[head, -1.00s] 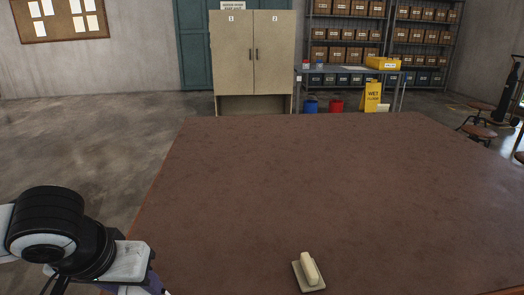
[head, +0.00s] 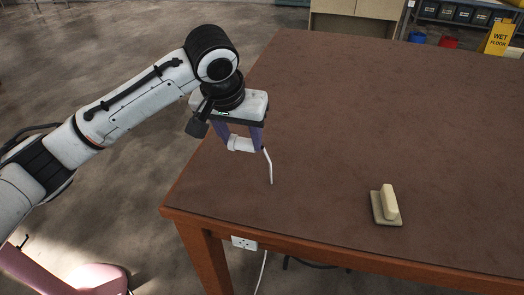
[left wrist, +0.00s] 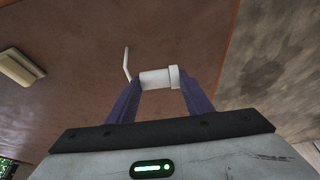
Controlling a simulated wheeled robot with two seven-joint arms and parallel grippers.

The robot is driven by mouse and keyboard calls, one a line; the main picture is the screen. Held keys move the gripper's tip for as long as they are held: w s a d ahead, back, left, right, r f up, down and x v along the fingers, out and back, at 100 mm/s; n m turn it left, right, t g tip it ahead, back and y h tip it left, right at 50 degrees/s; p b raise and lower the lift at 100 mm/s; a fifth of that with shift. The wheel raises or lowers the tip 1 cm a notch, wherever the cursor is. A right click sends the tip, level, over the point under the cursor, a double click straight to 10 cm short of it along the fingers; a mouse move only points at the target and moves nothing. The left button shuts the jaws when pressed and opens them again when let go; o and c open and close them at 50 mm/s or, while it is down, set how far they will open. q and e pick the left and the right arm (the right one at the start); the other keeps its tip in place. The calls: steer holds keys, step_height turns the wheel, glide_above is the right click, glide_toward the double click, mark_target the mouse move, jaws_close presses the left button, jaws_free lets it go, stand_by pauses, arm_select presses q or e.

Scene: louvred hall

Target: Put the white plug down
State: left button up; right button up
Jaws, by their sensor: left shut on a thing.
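The white plug (head: 240,144) is held between the two purple fingers of my left gripper (head: 239,141), over the left part of the brown table (head: 330,110). A short white cord hangs down from the plug's right end. In the left wrist view the plug (left wrist: 158,78) lies crosswise between the fingertips of the left gripper (left wrist: 155,88), with the cord sticking out at its left. The plug looks to be above the tabletop; the exact gap is hard to tell. My right gripper is not in view.
A cream block with a handle on a flat base (head: 387,206) stands on the table to the right. A white socket (head: 244,243) is on the table's front edge, with a cable below. A pink seat (head: 98,279) is at lower left. Most of the tabletop is clear.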

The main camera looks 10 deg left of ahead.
arm_select(q)
step_height(320, 180, down, 9)
steer(key=shift+b, duration=0.7)
steer(key=o, duration=0.6)
steer(key=shift+f, duration=0.1)
steer(key=o, duration=0.4)
steer(key=shift+o, duration=0.2)
steer(key=shift+s+r, duration=0.1)
steer(key=shift+r, duration=0.2)
steer(key=p+v, duration=0.2)
steer(key=v, duration=0.9)
steer(key=shift+r, duration=0.35)
